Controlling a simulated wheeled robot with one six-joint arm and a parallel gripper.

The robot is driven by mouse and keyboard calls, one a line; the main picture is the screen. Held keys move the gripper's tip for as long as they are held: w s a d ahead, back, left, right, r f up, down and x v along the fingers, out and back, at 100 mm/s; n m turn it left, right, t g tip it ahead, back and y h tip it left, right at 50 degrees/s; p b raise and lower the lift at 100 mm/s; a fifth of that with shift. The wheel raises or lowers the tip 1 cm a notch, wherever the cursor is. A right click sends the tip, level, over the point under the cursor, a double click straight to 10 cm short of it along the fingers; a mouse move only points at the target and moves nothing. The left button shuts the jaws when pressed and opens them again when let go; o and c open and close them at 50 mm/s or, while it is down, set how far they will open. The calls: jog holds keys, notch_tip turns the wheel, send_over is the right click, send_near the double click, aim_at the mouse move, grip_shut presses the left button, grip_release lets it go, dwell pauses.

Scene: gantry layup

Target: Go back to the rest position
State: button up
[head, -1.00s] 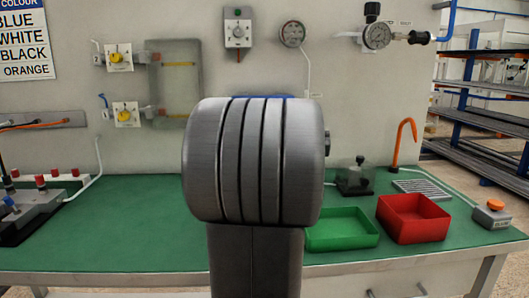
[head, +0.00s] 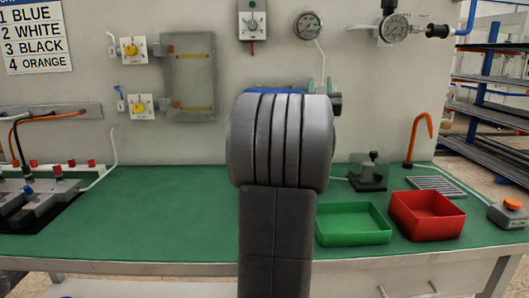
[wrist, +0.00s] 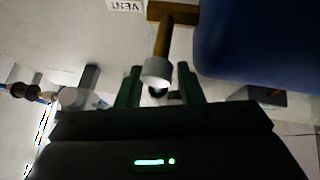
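My gripper (wrist: 160,87) shows in the wrist view with its two greenish fingers apart. No object is clearly held between them. A pale cap on a tan stem (wrist: 163,50) appears between and beyond the fingertips; I cannot tell its distance. In the head view, my grey arm link stands upright in the middle and hides most of the gripper. Small greenish tips beside the link look like my fingers, in front of the wall panel (head: 370,90).
A green tray (head: 353,237), a red tray (head: 427,229) and an orange hook (head: 413,140) are on the right of the green bench (head: 160,220). A black-and-metal fixture (head: 35,200) stands at left. Gauges and yellow-knobbed valves line the wall. The bench's middle left is clear.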

jog(key=shift+s, duration=0.1)
jog(key=v, duration=1.3)
jog(key=w+d+r+m+g+h+p, duration=0.1)
jog(key=w+d+r+m+h+p, duration=0.2)
jog(key=w, duration=0.7)
notch_tip(320, 180, up, 4)
jog(key=shift+w+r+m+g+p, duration=0.2)
jog(key=shift+w+m+g+p, duration=0.15)
jog(key=shift+m+p, duration=0.75)
jog(key=shift+f, duration=0.1)
